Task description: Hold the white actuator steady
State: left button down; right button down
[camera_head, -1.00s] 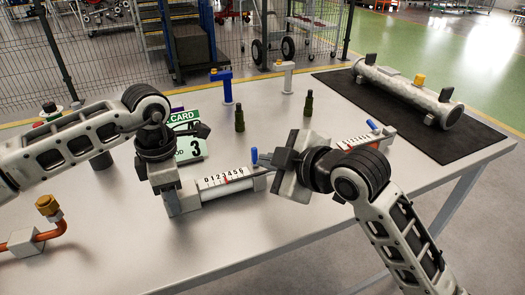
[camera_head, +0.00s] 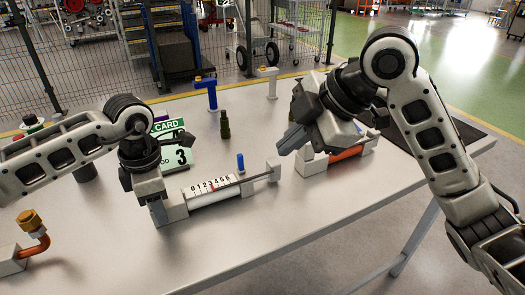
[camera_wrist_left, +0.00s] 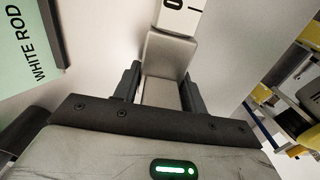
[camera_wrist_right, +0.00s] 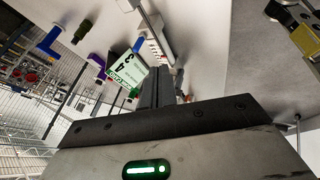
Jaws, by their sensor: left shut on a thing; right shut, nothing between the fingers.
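The white actuator lies on the table, its white body with a number scale and red mark (camera_head: 212,194) at mid-table. A thin rod runs right from it to a grey end block (camera_head: 273,170). A blue peg (camera_head: 240,163) stands by the rod. My left gripper (camera_head: 157,210) is shut on the actuator's left grey end block. In the left wrist view, the fingers (camera_wrist_left: 159,88) flank that block (camera_wrist_left: 165,55), below the white scale body (camera_wrist_left: 181,17). My right gripper (camera_head: 291,140) is shut and empty, above and right of the actuator, apart from it.
A green card (camera_head: 176,153) stands behind my left gripper. Blue (camera_head: 208,92) and white (camera_head: 269,88) T-shaped pieces and a dark green peg (camera_head: 224,125) stand farther back. A copper pipe fitting (camera_head: 35,243) is front left.

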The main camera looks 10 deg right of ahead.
aim_at(241, 163)
jog(key=w+a+f, duration=0.3)
jog(key=w+f, duration=0.1)
jog(key=f, duration=0.1)
jog(key=w+a+f, duration=0.2)
jog(key=w+f, duration=0.1)
jog(key=shift+w+a, duration=0.1)
jog(key=shift+a, duration=0.2)
